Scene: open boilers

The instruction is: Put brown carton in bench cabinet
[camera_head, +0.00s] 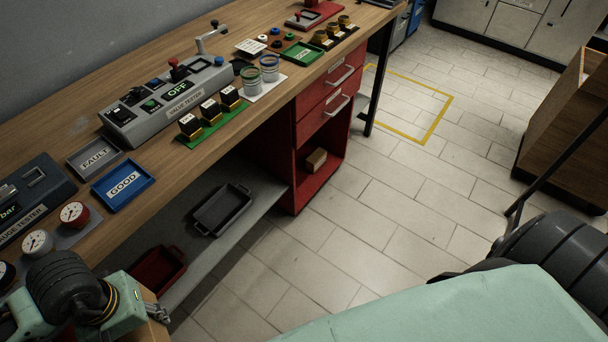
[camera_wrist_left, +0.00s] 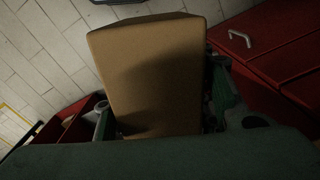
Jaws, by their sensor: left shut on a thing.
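My left gripper (camera_wrist_left: 165,105) is shut on a brown carton (camera_wrist_left: 152,62), which fills the middle of the left wrist view between the two fingers. In the head view the left gripper (camera_head: 156,312) is at the lower left, beside the bench front, and only a small part of the carton (camera_head: 150,297) shows. The red bench cabinet (camera_head: 297,170) stands under the bench, with two closed drawers above an open lower compartment. A small brown box (camera_head: 316,160) sits in that compartment. The right gripper is out of view.
The bench top (camera_head: 265,105) carries testers, trays, gauges and small parts. A grey lower shelf (camera_head: 240,168) holds a dark tray (camera_head: 222,209) and a red tray (camera_head: 158,271). The tiled floor (camera_head: 370,230) before the cabinet is clear. A wooden cabinet (camera_head: 565,135) stands at right.

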